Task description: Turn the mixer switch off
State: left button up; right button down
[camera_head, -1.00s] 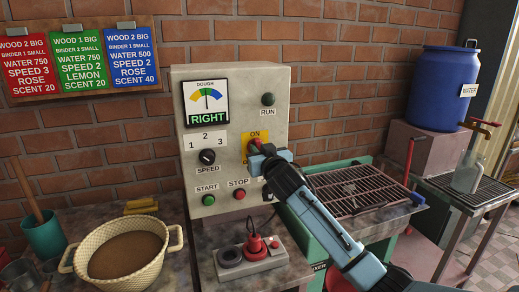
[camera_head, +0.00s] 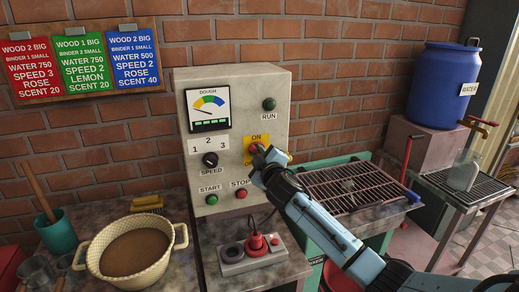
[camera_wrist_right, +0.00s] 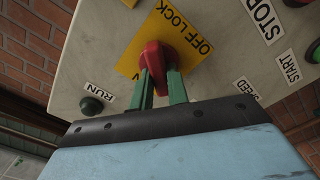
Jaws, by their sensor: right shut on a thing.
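The grey mixer control box (camera_head: 270,85) stands against the brick wall. Its red rotary switch (camera_head: 257,147) sits on a yellow plate (camera_head: 249,136) marked ON at the top. In the right wrist view the red knob (camera_wrist_right: 156,62) is between the green fingers of my right gripper (camera_wrist_right: 160,88), beside the words OFF LOCK. The right gripper (camera_head: 260,156) is shut on the knob and hides part of the plate in the head view. The knob's exact setting is hard to tell. The RUN lamp (camera_head: 269,104) looks dark green. The left gripper is not in view.
The box also carries a dough gauge (camera_head: 208,108), a speed knob (camera_head: 210,160), a green START button (camera_head: 212,200) and a red STOP button (camera_head: 241,194). A basket (camera_head: 92,257) stands at left, and a rack (camera_head: 350,190) at right.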

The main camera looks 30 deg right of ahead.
jog(key=shift+a+f+n+p, duration=0.1)
jog(key=shift+n+p, duration=0.6)
jog(key=shift+n, duration=1.15)
jog(key=shift+f+n+p, duration=0.1)
jog(key=shift+n+p, duration=0.55)
jog(key=shift+n, duration=1.2)
jog(key=c, duration=1.4)
grip_release()
jog(key=shift+o, duration=0.2)
jog(key=shift+s, duration=0.1)
jog(key=v, duration=1.3)
jog(key=shift+a, duration=0.1)
